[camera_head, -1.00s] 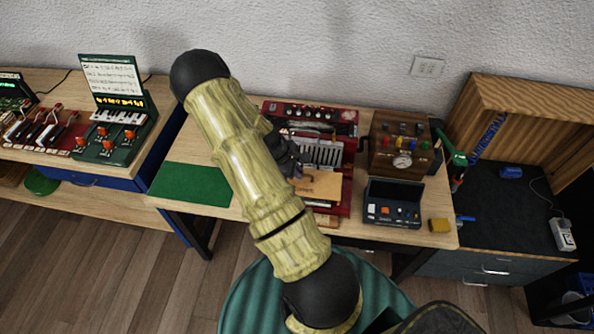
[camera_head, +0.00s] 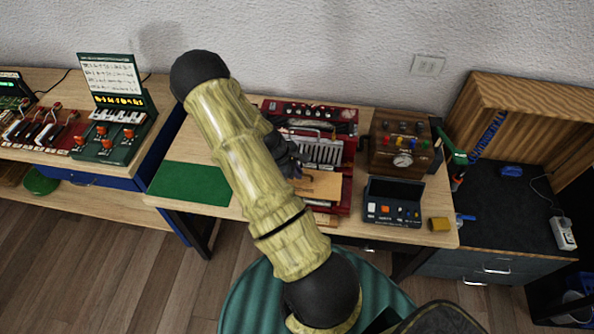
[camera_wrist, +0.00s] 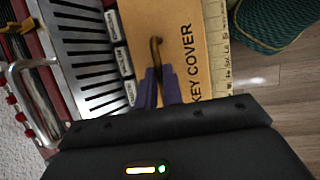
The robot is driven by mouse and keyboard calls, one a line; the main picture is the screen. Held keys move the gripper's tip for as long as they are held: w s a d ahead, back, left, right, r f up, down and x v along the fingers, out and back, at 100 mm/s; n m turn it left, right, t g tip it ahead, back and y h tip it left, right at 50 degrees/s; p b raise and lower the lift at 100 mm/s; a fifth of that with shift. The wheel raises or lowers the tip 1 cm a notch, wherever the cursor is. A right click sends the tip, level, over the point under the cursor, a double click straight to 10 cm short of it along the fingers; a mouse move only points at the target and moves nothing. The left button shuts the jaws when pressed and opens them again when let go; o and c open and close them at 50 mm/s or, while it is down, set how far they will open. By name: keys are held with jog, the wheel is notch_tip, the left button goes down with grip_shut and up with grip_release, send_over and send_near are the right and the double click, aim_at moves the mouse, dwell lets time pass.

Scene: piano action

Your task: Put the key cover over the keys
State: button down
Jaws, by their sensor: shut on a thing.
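The key cover (camera_wrist: 186,25) is a flat wooden board lettered "KEY COVER" with a curved brass handle (camera_wrist: 155,52). My gripper (camera_wrist: 160,84) is shut on that handle, with its two purple fingers close together at it. In the head view the key cover (camera_head: 322,186) lies at the front of the red piano action (camera_head: 345,160).
A dark control box (camera_head: 392,212) and a wooden gauge box (camera_head: 402,150) stand just right of the piano action. A green mat (camera_head: 190,184) lies to the left. A yellow block (camera_head: 439,225) sits near the table's front right. A green stool (camera_head: 250,300) stands in front.

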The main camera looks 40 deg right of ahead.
jog(key=shift+f, duration=0.1)
jog(key=c, duration=1.5)
grip_release()
jog(key=shift+o, duration=0.2)
jog(key=b+v, duration=0.3)
jog(key=v, duration=1.4)
jog(key=shift+r, duration=0.25)
jog(key=s+a+r+m+t+y, duration=0.2)
jog(key=s+a, duration=0.3)
jog(key=a, duration=0.4)
jog(key=s+a+r+m+t+y, duration=0.2)
jog(key=s+a+r+m, duration=0.2)
jog(key=a, duration=0.6)
jog(key=shift+s+m+t+y, duration=0.35)
jog(key=shift+s+m, duration=0.25)
jog(key=shift+m, duration=0.2)
